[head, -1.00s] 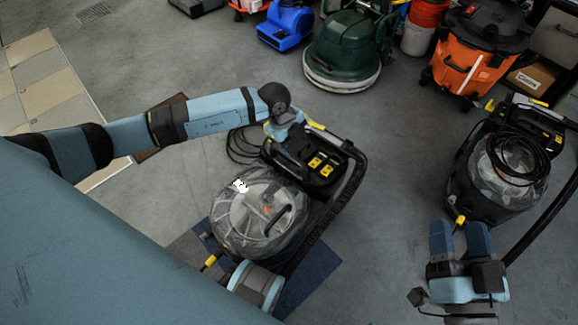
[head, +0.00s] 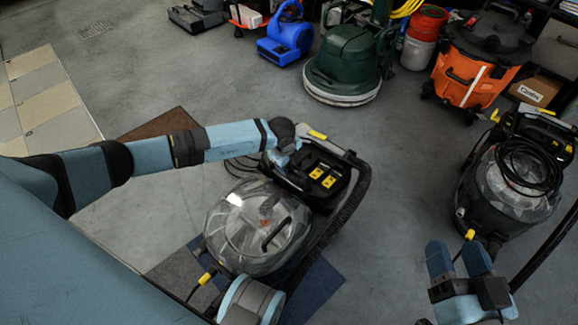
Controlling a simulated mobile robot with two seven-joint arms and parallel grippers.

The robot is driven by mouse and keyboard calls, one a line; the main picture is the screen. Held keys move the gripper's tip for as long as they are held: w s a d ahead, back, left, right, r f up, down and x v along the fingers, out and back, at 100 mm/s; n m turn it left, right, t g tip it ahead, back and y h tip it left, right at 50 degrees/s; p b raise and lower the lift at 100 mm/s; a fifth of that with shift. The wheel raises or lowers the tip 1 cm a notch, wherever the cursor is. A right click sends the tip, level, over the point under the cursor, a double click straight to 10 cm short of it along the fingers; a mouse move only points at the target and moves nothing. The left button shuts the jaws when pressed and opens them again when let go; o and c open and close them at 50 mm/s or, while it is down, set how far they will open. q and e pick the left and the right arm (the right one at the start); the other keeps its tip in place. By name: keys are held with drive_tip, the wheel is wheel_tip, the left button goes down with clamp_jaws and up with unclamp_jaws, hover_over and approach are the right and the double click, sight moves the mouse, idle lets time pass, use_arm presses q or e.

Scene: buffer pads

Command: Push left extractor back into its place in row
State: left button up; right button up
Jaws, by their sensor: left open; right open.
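The left extractor (head: 240,235) is a black machine with a clear round dome and a black rear housing with yellow sockets. It stands upright over dark carpet pads in the middle of the head view. My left gripper (head: 284,158) is open at the left end of its rear housing, close to or touching it; the fingertips are hard to make out. My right gripper (head: 459,260) is open and empty at the lower right, apart from both extractors. A second, similar extractor (head: 490,190) with a coiled black hose or cord stands at the right.
A blue blower (head: 284,42), a green floor machine (head: 345,65) and an orange vacuum (head: 468,75) stand along the back. Blue and grey carpet pads (head: 318,283) lie under the left extractor. Grey floor (head: 400,180) is clear between the two extractors.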

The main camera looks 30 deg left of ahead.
use_arm(q)
drive_tip(key=shift+f, duration=0.25)
clamp_jaws()
drive_tip(key=shift+w, duration=0.2)
